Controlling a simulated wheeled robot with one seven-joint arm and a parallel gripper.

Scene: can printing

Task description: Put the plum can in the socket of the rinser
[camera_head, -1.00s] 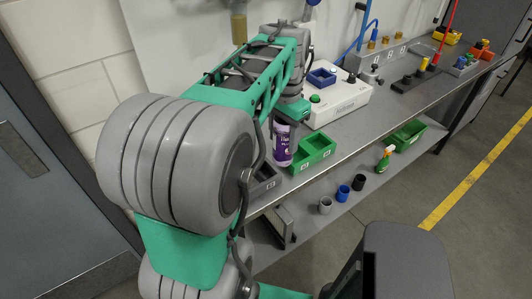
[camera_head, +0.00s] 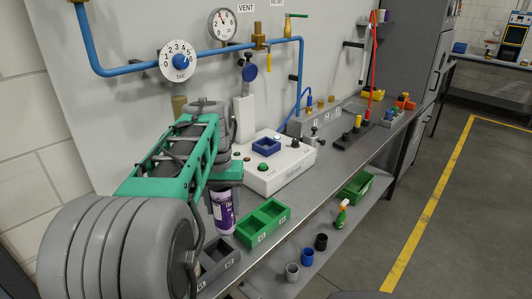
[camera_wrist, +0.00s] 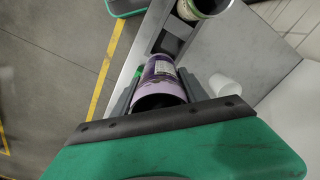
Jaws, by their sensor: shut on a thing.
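The plum can (camera_head: 223,211) is a purple cylinder with a white-lettered label. My gripper (camera_wrist: 158,88) is shut on it; in the wrist view the can (camera_wrist: 161,74) sits between the two fingers. In the head view it hangs upright behind the green two-compartment tray (camera_head: 240,236); I cannot tell whether it touches the bench. A white box (camera_head: 285,177) with a blue square socket (camera_head: 266,147), a green button and dark knobs stands farther right, apart from the can. It looks like the rinser, but its lettering is too small to read.
A dark grey tray (camera_head: 219,268) lies at the near bench edge. Another can (camera_wrist: 202,6) shows in the wrist view. Blue pipe (camera_head: 130,70) and gauges run along the wall. Small cups and a spray bottle (camera_head: 341,214) stand on the lower shelf.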

